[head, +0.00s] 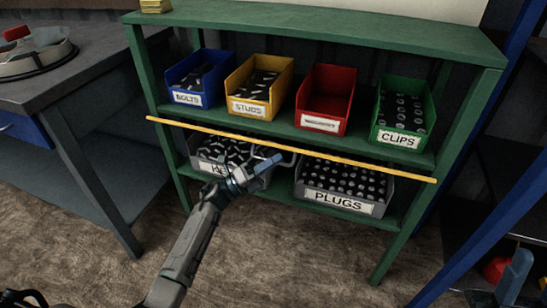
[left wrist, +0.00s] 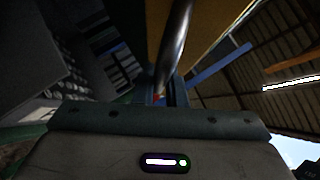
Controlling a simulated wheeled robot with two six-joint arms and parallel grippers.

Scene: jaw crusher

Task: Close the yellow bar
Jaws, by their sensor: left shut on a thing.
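The yellow bar (head: 340,160) runs across the front of the green shelf rack, below the upper row of bins, sloping down to the right in the head view. A grey metal handle (head: 289,151) shows just under the middle of the bar. My left gripper (head: 270,163) reaches up from below and is shut on this handle; its fingers hide part of it. In the left wrist view a shiny metal rod (left wrist: 176,45) rises from between the fingers, with a yellow surface (left wrist: 212,25) behind it. My right gripper is not in view.
The green rack (head: 320,30) holds blue, yellow, red and green bins above. Two grey bins, one labelled PLUGS (head: 340,202), stand below, behind the bar. A workbench (head: 80,85) stands left and a blue post (head: 490,225) right. The floor in front is clear.

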